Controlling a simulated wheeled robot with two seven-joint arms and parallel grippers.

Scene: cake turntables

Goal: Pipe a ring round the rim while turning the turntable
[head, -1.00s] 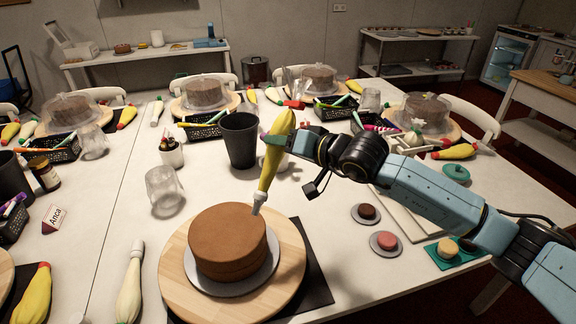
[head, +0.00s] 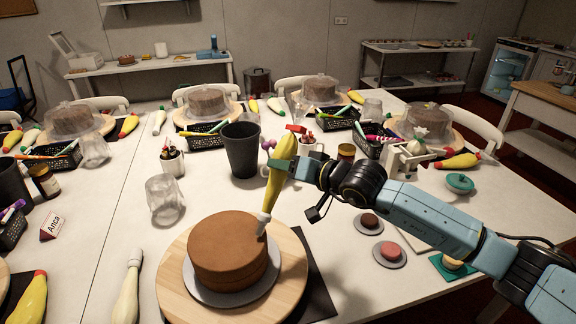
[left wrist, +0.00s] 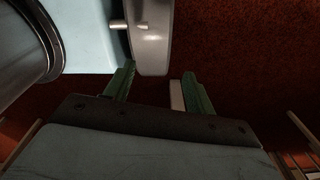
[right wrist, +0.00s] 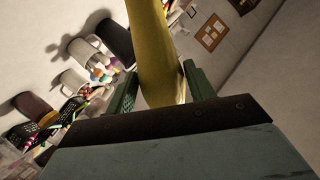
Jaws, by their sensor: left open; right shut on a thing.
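A brown cake (head: 228,250) sits on a grey-white board (head: 212,300) on the round wooden turntable (head: 288,262), front centre in the head view. My right gripper (head: 284,166) is shut on a yellow piping bag (head: 276,188), held tilted with its pale nozzle (head: 262,224) down at the cake's right top edge. Whether the nozzle touches is hard to tell. No piped ring shows on the rim. The bag also shows between the fingers in the right wrist view (right wrist: 155,55). My left gripper (left wrist: 150,88) is open and empty in the left wrist view, over dark red floor; it is outside the head view.
A dark cup (head: 241,150) and a clear glass (head: 164,198) stand behind the cake. A cream piping bag (head: 129,288) lies left of the turntable. Small plates with discs (head: 389,253) lie to the right. Covered cakes (head: 207,102) and black baskets (head: 205,132) fill the back.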

